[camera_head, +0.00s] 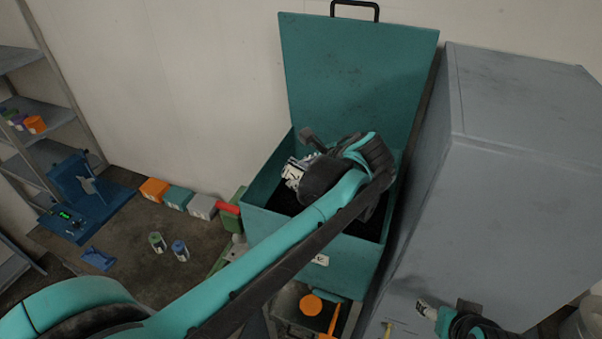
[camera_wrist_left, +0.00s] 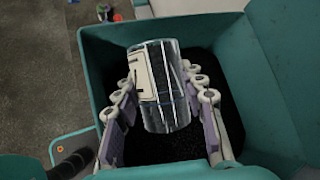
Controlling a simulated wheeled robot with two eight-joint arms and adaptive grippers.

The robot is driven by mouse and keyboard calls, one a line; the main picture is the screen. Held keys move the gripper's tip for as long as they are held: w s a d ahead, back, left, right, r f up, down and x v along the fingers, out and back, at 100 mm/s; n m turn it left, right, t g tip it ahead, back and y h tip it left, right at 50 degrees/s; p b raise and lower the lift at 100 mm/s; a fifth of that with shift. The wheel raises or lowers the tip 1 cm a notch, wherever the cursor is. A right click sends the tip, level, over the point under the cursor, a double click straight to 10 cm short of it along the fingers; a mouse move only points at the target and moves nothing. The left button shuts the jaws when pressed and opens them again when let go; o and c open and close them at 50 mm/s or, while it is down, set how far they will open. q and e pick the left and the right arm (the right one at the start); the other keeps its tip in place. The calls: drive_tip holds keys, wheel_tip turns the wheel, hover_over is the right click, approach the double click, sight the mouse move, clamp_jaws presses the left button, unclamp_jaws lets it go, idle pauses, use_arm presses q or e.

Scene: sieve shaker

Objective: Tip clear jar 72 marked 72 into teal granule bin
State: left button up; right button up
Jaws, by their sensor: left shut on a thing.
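A clear jar (camera_wrist_left: 178,85) with a cream label (camera_wrist_left: 142,78) shows in the left wrist view, tilted between the finger pads of my left gripper (camera_head: 293,172). The number on the label is not readable. The gripper is shut on the jar and sits over the open teal granule bin (camera_head: 265,222), whose lid (camera_head: 355,75) stands raised behind. Dark granules fill the bin's floor below the jar. In the head view my gripper and wrist hide the jar. My right gripper (camera_head: 427,311) shows only partly at the lower right; its jaws are unclear.
A tall grey cabinet (camera_head: 525,150) stands close to the bin's right. Shelves (camera_head: 40,110) stand far left. An orange-handled tool (camera_head: 311,305) is below the bin.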

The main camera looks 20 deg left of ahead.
idle(0.4)
use_arm(q)
drive_tip(key=shift+a+r+h+p, duration=0.15)
drive_tip(key=shift+a+h+p, duration=0.3)
drive_tip(key=shift+h+p, duration=0.65)
drive_tip(key=shift+a+n+h+p, duration=0.15)
drive_tip(key=shift+n+h+p, duration=0.15)
drive_tip(key=shift+h+p, duration=0.1)
drive_tip(key=shift+a+f+h, duration=0.15)
drive_tip(key=shift+f+h, duration=0.2)
drive_tip(key=shift+h, duration=0.05)
drive_tip(key=shift+g, duration=0.3)
drive_tip(key=shift+d, duration=0.2)
